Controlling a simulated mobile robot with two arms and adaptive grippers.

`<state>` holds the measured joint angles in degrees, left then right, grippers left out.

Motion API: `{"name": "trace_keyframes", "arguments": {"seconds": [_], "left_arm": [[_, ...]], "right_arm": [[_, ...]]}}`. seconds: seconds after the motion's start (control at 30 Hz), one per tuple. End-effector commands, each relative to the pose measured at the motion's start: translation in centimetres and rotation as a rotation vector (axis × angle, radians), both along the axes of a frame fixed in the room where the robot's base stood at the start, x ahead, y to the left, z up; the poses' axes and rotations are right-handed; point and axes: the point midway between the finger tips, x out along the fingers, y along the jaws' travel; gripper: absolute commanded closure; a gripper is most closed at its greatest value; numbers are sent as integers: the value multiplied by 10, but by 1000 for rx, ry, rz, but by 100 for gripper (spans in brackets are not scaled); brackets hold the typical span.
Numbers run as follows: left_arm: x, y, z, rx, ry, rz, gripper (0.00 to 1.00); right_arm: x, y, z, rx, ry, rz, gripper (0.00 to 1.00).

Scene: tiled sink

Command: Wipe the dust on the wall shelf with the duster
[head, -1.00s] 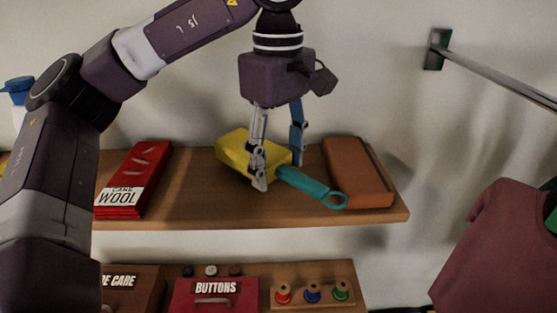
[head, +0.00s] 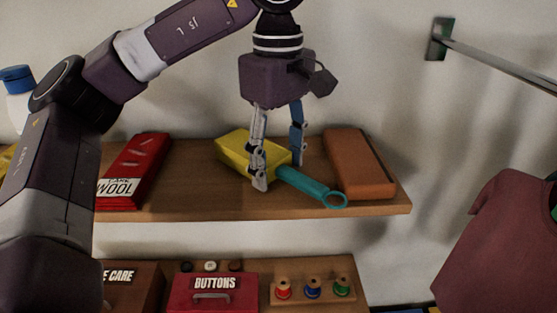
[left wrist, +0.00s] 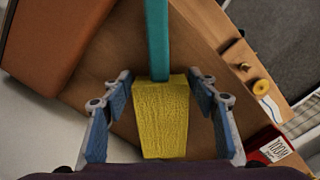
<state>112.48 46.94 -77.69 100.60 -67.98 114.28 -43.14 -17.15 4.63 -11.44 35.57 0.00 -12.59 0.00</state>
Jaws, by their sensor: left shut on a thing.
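The duster has a yellow block-shaped head (head: 232,150) and a teal handle (head: 305,184) with a ring at its end. My left gripper (head: 279,172) points down at the wall shelf (head: 190,196) and is shut on the duster, its fingers on either side of it. In the left wrist view the yellow head (left wrist: 162,115) lies between the fingers (left wrist: 163,120) and the handle runs up the picture. The duster is at the shelf top; I cannot tell whether it touches the wood. No dust can be made out clearly. My right gripper is out of view.
A red steel-wool box (head: 137,172) is at the shelf's left and a brown block (head: 357,164) is close right of the handle. Below are a red buttons box (head: 214,294) and a spool rack (head: 313,291). A metal rail (head: 500,71) and maroon garment (head: 495,250) are at right.

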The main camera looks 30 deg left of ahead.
Motion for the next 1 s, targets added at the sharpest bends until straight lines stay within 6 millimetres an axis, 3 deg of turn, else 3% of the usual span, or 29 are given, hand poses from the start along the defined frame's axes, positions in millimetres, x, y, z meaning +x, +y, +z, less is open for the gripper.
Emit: {"name": "trace_keyframes", "arguments": {"seconds": [0.6,0.83,1.0], "left_arm": [[-34,-21,0,-1,0,-1,66],[-32,-20,-2,-1,2,1,66],[-21,-12,0,0,3,4,66]], "right_arm": [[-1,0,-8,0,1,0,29],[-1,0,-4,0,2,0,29],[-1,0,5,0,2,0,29]]}}
